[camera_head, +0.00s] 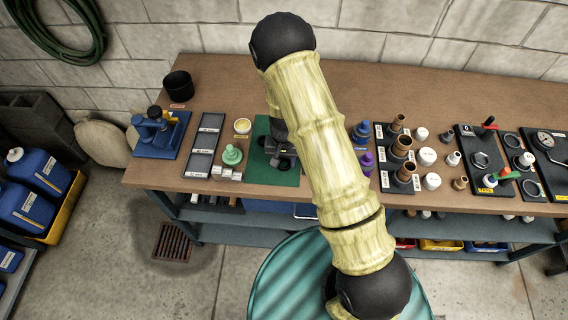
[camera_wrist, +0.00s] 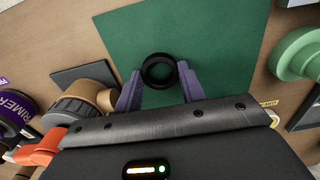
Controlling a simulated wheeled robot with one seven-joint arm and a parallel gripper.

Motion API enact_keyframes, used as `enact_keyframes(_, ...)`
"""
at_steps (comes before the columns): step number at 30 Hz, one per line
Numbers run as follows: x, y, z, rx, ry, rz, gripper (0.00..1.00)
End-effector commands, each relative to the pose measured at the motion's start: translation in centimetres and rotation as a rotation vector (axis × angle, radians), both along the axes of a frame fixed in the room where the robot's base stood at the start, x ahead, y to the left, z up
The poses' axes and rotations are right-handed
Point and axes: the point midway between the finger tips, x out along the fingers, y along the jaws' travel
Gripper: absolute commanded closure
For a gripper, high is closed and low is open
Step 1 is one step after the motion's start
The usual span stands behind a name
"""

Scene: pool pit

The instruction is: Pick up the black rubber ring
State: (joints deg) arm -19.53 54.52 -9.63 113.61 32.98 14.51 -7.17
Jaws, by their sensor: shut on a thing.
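The black rubber ring (camera_wrist: 160,56) shows in the wrist view between the two purple-grey fingers of my gripper (camera_wrist: 160,82). The fingers are shut on its left and right sides. Behind the ring is the green mat (camera_wrist: 215,35). I cannot tell whether the ring touches the mat or is just above it. In the head view my gripper (camera_head: 283,152) is low over the green mat (camera_head: 285,178) on the bench. The ring cannot be made out there, hidden by the gripper and arm.
A tan fitting with a dark collar (camera_wrist: 80,105) lies close left of my gripper in the wrist view. A pale green part (camera_wrist: 295,55) stands at right. On the brown bench (camera_head: 440,90), trays of fittings (camera_head: 397,180) stand to the right and a blue holder (camera_head: 158,138) to the left.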

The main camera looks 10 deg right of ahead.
Motion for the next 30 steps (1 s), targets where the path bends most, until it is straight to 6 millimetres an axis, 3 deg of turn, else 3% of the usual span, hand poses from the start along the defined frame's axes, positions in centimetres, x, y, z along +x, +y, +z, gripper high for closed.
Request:
enact_keyframes(11,0.1,0.0,0.9,0.0,-0.002,0.002,0.82)
enact_keyframes(24,0.1,0.1,8.1,0.001,-0.004,0.002,0.82)
enact_keyframes(30,0.0,0.0,9.9,0.0,0.0,0.0,0.82)
